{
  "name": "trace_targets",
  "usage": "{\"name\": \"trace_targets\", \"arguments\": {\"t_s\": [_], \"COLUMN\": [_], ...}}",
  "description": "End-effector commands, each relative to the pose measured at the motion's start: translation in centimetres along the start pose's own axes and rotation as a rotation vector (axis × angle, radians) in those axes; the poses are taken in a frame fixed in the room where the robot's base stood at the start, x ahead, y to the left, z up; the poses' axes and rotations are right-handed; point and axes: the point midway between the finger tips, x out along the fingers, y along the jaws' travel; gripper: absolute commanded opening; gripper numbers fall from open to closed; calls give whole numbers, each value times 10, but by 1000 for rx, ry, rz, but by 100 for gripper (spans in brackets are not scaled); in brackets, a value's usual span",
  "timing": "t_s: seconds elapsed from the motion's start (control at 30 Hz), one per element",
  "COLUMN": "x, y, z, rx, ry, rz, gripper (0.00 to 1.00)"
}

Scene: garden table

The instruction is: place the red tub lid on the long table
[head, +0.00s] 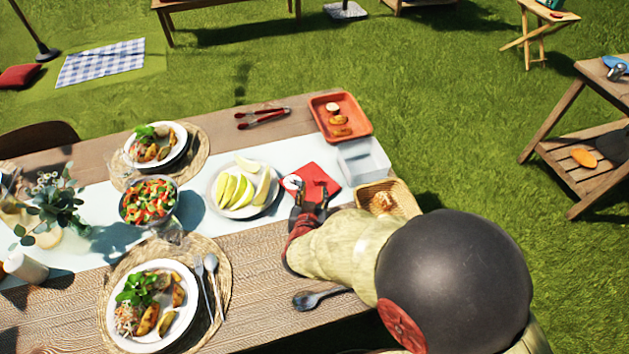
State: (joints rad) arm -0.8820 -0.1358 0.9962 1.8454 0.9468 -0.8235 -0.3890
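The red tub lid (316,173) looks like a flat red square near the right end of the long table (262,268). It lies at or just above the pale table runner; I cannot tell if it touches. My gripper (311,188) is over its near edge, with two dark fingers apart and red showing between them. The near part of the lid is hidden by my gripper and arm. A small round white thing (292,182) shows at the lid's left corner.
A clear tub (362,160), an orange-red food tray (318,105) and a wicker basket (402,197) stand close on the right. A plate of melon slices (220,206) is just left. Red tongs (263,117) lie behind; a dark spoon (310,299) lies in front.

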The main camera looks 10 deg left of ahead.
Motion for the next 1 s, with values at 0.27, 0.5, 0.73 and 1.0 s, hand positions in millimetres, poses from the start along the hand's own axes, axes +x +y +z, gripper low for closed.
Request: {"name": "trace_targets", "arguments": {"t_s": [0.27, 0.5, 0.73, 1.0], "x": [-20, -20, -29, -114], "y": [0, 0, 17, 105], "z": [0, -3, -69, -149], "rx": [0, 6, 103, 139], "ry": [0, -2, -80, -257], "rz": [0, -4, -109, -216], "gripper": [35, 35, 35, 35]}}
